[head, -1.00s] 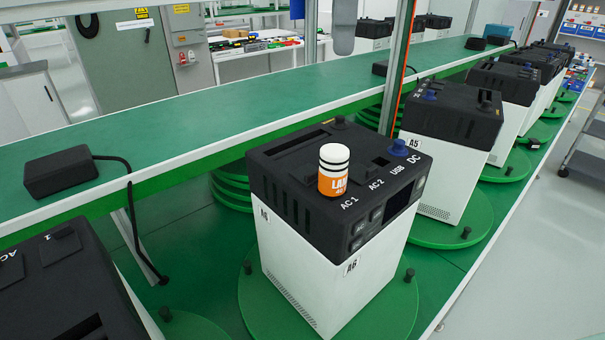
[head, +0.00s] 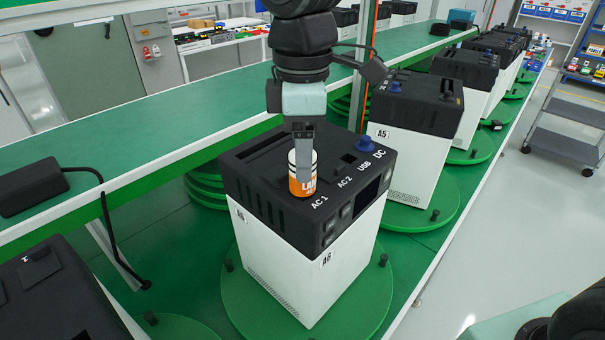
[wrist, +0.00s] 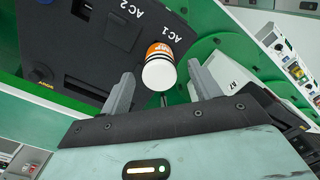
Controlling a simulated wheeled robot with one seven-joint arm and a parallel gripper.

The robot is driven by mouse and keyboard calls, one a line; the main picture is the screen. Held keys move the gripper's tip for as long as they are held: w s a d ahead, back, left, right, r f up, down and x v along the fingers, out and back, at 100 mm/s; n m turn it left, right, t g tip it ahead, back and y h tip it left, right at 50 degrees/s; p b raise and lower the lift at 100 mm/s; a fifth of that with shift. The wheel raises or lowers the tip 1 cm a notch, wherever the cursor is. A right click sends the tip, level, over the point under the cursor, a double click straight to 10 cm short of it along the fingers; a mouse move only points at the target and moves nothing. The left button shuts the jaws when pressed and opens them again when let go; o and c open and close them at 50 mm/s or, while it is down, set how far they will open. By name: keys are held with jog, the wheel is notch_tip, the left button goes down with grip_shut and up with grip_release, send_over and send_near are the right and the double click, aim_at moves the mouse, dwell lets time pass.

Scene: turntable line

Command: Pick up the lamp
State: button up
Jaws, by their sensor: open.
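The lamp (head: 294,185) is a small cylinder with an orange label and white and black bands. It stands upright on the black top of the unit marked A6 (head: 343,218), beside the AC 1 label. It also shows in the wrist view (wrist: 160,70), white end towards the camera. My gripper (head: 303,172) comes down from above at the lamp and hides part of it in the head view. In the wrist view my gripper (wrist: 161,88) is open, with one finger on each side of the lamp. Gaps show there between lamp and fingers.
A blue knob (head: 365,144) stands on the same unit near DC. The unit rests on a green turntable (head: 240,290). A green shelf (head: 150,125) runs behind it, with a black box and cable (head: 32,188). Unit A5 (head: 415,105) stands behind to the right.

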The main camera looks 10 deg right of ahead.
jog(key=shift+f, duration=0.85)
jog(key=c, duration=1.2)
